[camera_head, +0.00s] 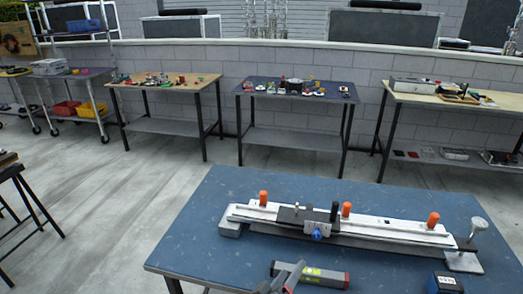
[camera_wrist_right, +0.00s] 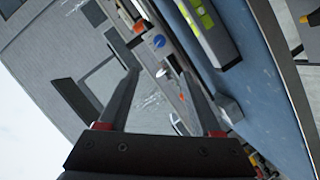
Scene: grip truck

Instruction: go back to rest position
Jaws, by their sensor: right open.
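My right gripper (camera_head: 284,276) shows at the bottom of the head view, over the front part of the blue table (camera_head: 200,225). In the right wrist view its two dark fingers (camera_wrist_right: 158,76) stand wide apart with nothing between them. A level-like bar with red ends and a green label (camera_head: 322,276) lies beside the fingers; it also shows in the right wrist view (camera_wrist_right: 212,30). Behind it on the table is a long metal fixture (camera_head: 385,228) with orange knobs, a dark sliding block and a blue knob. My left gripper is not in view.
A small blue-and-black object (camera_head: 444,284) sits at the table's front right. Further back along the wall stand a wooden-top table (camera_head: 165,88), a dark-top table (camera_head: 262,94) and a cream-top table (camera_head: 415,97), all with small items. Open floor (camera_head: 120,195) lies to the left.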

